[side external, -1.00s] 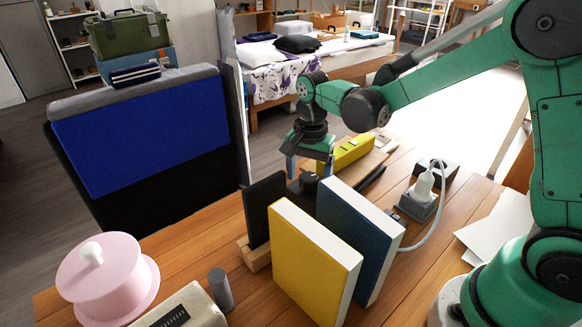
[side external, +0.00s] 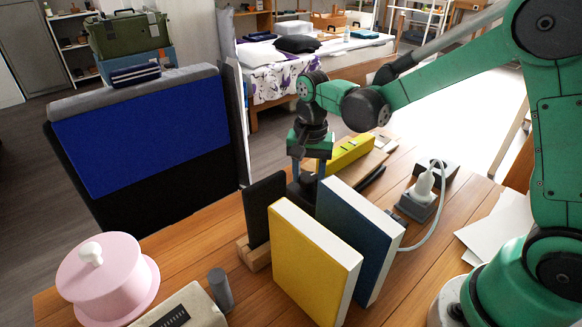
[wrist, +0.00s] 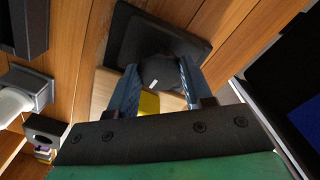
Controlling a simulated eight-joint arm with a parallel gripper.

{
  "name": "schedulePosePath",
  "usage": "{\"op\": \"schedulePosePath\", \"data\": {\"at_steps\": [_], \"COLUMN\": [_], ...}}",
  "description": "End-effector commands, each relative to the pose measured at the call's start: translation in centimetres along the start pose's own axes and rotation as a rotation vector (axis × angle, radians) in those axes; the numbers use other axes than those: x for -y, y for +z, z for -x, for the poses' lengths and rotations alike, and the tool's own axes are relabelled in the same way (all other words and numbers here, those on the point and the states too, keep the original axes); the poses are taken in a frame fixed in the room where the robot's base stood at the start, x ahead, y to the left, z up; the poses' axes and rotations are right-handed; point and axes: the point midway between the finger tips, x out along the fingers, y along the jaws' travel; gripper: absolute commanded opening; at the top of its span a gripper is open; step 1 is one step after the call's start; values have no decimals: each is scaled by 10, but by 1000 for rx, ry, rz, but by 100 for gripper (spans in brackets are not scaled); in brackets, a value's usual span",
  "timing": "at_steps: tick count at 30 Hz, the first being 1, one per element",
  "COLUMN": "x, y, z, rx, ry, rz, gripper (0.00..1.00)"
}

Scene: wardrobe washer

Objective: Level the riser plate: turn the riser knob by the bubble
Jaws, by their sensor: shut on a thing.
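The dark round riser knob (wrist: 158,73) has a white mark on top and sits on a black base (wrist: 126,48). My gripper (side external: 308,174) is shut on the knob; in the wrist view its two blue fingers (wrist: 160,80) press on either side of it. In the side view the knob is mostly hidden behind the fingers and the books. The yellow bubble level (side external: 346,153) lies on a pale wooden plate (side external: 366,172) just behind the gripper. The bubble is too small to read. A bit of yellow (wrist: 148,102) shows below the knob in the wrist view.
A yellow book (side external: 315,262) and a blue book (side external: 358,240) stand close in front of the gripper, beside a black panel (side external: 264,208) in a wooden holder. A plugged socket block (side external: 418,208) with a cable sits to the right. A pink pot (side external: 105,275) stands front left.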

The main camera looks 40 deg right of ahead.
Motion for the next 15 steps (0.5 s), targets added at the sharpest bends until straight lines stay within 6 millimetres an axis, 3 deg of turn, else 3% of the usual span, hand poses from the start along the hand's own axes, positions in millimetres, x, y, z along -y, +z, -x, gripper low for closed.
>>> {"op": "schedulePosePath", "data": {"at_steps": [15], "x": [0], "y": [0], "z": [0], "rx": [0], "ry": [0], "rz": [488], "gripper": [0]}}
